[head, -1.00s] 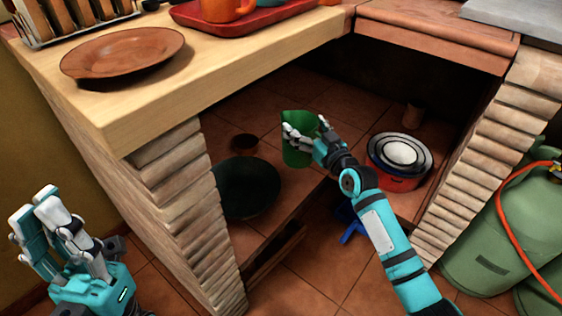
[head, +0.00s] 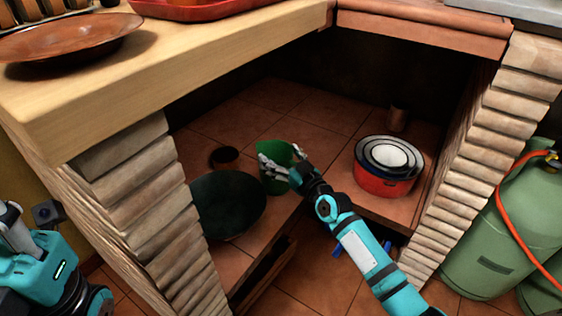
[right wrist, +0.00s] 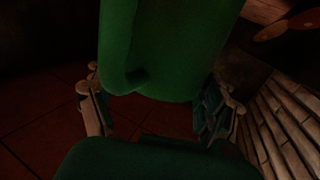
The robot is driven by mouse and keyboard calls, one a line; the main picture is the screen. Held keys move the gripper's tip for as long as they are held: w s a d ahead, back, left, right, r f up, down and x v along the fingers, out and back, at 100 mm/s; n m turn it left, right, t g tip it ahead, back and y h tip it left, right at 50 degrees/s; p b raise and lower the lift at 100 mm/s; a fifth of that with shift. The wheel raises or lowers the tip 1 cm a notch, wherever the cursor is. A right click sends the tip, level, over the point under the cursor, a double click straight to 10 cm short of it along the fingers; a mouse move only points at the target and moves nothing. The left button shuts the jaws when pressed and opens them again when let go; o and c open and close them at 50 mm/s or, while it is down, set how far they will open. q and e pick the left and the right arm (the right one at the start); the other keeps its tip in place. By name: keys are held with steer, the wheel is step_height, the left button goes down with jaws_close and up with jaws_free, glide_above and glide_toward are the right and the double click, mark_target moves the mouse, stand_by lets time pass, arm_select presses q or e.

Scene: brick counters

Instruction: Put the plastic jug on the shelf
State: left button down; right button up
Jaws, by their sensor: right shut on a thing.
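The green plastic jug (head: 274,180) is at my right gripper (head: 281,166), inside the open space under the counter. The right fingers are shut on it; it stays upright over the tiled shelf (head: 285,107). I cannot tell whether its base touches the tiles. In the right wrist view the green jug (right wrist: 165,50) fills the upper middle, between the fingers of the right gripper (right wrist: 160,110). My left gripper (head: 15,232) is partly cut off at the left edge, outside the brick pillar, and its fingers are not clear.
A dark round pan (head: 228,205) and a small brown bowl (head: 224,157) are left of the jug. A red pot with nested bowls (head: 385,183) and a brown cup (head: 397,118) are at right. Brick pillars (head: 160,200) flank the opening. A green gas cylinder (head: 490,235) stands outside right.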

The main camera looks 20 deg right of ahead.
steer(key=o, duration=1.5)
